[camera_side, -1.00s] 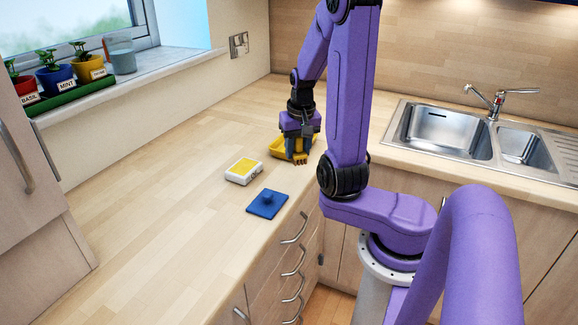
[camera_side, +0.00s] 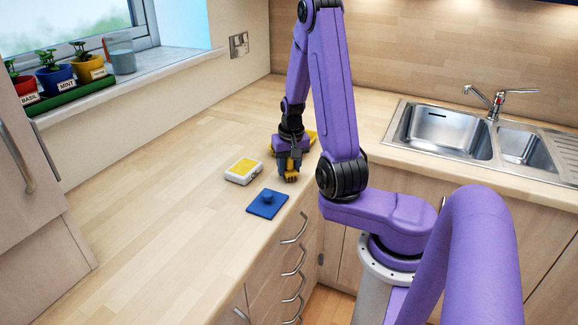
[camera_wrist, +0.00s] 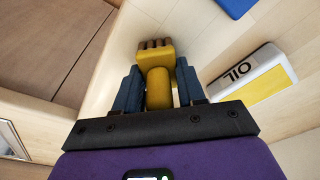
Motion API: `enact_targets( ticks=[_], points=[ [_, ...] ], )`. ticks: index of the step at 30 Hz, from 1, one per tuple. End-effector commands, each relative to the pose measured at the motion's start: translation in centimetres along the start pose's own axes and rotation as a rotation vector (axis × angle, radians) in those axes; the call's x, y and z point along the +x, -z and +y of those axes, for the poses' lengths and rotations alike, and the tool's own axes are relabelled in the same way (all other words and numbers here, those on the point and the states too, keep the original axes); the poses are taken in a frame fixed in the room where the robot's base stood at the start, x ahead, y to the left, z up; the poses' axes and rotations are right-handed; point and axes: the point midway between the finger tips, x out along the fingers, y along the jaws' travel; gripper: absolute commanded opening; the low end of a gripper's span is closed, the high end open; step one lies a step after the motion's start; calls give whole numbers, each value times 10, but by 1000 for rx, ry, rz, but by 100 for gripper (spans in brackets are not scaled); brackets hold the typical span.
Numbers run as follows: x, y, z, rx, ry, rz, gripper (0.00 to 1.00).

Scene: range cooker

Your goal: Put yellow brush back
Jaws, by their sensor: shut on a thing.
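The yellow brush (camera_side: 291,178) is held pointing down in my gripper (camera_side: 289,163), just above or at the worktop; I cannot tell whether it touches. In the wrist view the brush (camera_wrist: 155,58) shows its thick yellow body and brown bristles, with its rounded handle between the two blue fingers of my gripper (camera_wrist: 158,88). A yellow tray (camera_side: 311,137) lies behind my gripper and is partly hidden by it.
A white and yellow box (camera_side: 243,171), marked OIL in the wrist view (camera_wrist: 255,82), lies left of my gripper. A blue square plate with a knob (camera_side: 266,204) lies nearer the front edge. The sink (camera_side: 445,135) is to the right. The left worktop is clear.

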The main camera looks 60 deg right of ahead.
Motion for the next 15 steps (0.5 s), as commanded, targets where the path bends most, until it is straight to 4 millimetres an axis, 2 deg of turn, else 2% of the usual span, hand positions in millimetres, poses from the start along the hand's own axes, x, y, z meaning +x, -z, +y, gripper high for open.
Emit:
enact_targets(
  ticks=[11, 12, 13, 15],
  points=[
    [4, -1, 0, 0, 0, -3, 6],
    [3, -1, 0, 0, 0, -2, 52],
    [3, -1, 0, 0, 0, -2, 62],
    [3, -1, 0, 0, 0, -2, 65]
  ],
)
